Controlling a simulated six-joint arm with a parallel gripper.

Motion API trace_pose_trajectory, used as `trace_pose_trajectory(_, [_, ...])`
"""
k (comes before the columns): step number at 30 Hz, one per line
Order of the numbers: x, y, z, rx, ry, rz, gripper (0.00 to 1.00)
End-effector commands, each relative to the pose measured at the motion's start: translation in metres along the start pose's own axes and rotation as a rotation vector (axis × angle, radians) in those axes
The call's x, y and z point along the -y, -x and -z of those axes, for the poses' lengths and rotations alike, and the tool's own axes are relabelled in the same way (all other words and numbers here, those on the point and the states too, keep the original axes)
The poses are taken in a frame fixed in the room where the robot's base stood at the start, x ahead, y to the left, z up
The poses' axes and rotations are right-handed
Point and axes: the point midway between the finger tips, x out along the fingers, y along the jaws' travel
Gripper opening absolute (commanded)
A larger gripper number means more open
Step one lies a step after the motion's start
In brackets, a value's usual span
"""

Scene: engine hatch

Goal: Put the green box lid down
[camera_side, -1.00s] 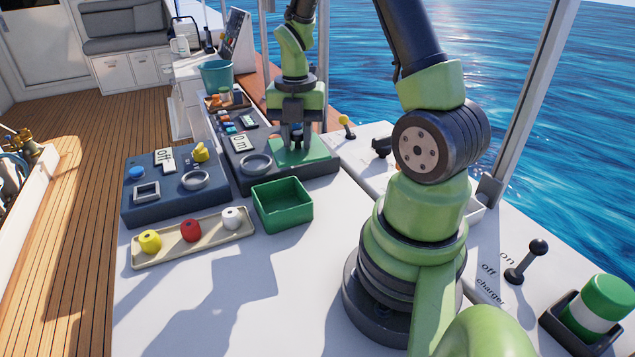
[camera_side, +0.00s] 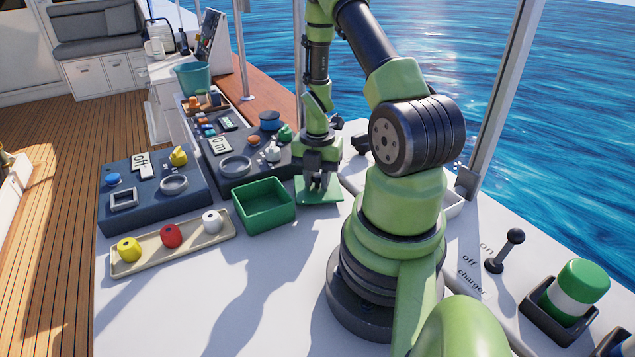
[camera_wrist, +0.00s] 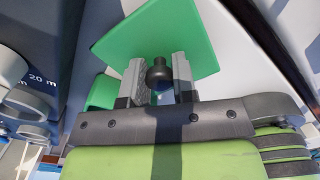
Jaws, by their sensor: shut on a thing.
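The green box lid (camera_side: 314,195) is a flat square plate with a dark knob. It lies level, low at or just above the white counter, right of the open green box (camera_side: 265,207); I cannot tell whether it touches the counter. My gripper (camera_side: 319,183) points down over the lid and is shut on its knob. In the wrist view the lid (camera_wrist: 150,38) spreads beyond my fingers (camera_wrist: 157,78), with the dark knob between them. The green box stands open and empty on the counter.
A dark control panel (camera_side: 150,205) and a second panel with dials (camera_side: 262,160) stand behind. A beige tray (camera_side: 205,243) holds yellow, red and white spools. A black lever (camera_side: 506,250) and a green-white cylinder (camera_side: 577,285) are at right. The front counter is clear.

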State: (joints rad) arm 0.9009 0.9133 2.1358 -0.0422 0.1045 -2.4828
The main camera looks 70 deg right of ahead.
Motion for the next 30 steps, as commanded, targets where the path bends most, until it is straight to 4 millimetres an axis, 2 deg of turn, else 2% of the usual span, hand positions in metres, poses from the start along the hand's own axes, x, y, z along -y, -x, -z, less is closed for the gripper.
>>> trace_pose_trajectory(4, [0.000, -0.013, 0.001, -0.001, 0.000, 0.001, 0.00])
trace_pose_trajectory(15, [0.000, -0.017, 0.000, 0.000, 0.000, 0.000, 0.00])
trace_pose_trajectory(16, [0.000, -0.017, 0.000, 0.000, 0.000, 0.000, 0.31])
trace_pose_trajectory(18, [0.000, -0.017, 0.000, 0.001, 0.000, 0.000, 0.47])
trace_pose_trajectory(19, [0.000, -0.017, 0.000, 0.000, 0.000, 0.000, 0.52])
trace_pose_trajectory(30, [0.000, -0.011, 0.000, 0.001, 0.000, -0.001, 0.52])
